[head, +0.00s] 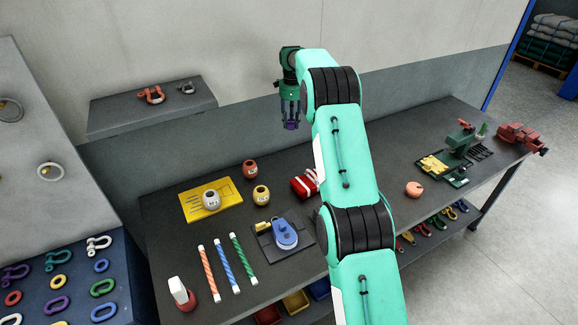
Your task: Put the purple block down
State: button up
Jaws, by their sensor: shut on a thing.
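My gripper (290,112) points down above the back part of the dark workbench (375,151), in the upper middle of the head view. It is shut on a small purple block (291,125), which shows between and below the fingertips. The block is held in the air, clear of the bench top. The fingers hide much of it.
A yellow tray (227,206), a red-and-white box (305,184), several small round pots, coloured ropes (222,266) and a blue pulley (286,235) lie on the bench. A grey shelf (120,119) with shackles is at left. My arm hides the bench middle.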

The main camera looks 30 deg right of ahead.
notch_tip(320, 180, down, 14)
jog(key=w+m, duration=0.2)
jog(key=shift+w+d+m, duration=0.15)
jog(key=shift+w+m, duration=0.15)
jog(key=shift+f, duration=0.1)
send_over(289, 165)
jog(key=shift+w+f, duration=0.1)
jog(key=shift+f, duration=2.95)
jog(key=shift+f, duration=1.85)
jog(key=shift+f, duration=0.15)
jog(key=o, duration=1.1)
jog(key=shift+o, duration=0.2)
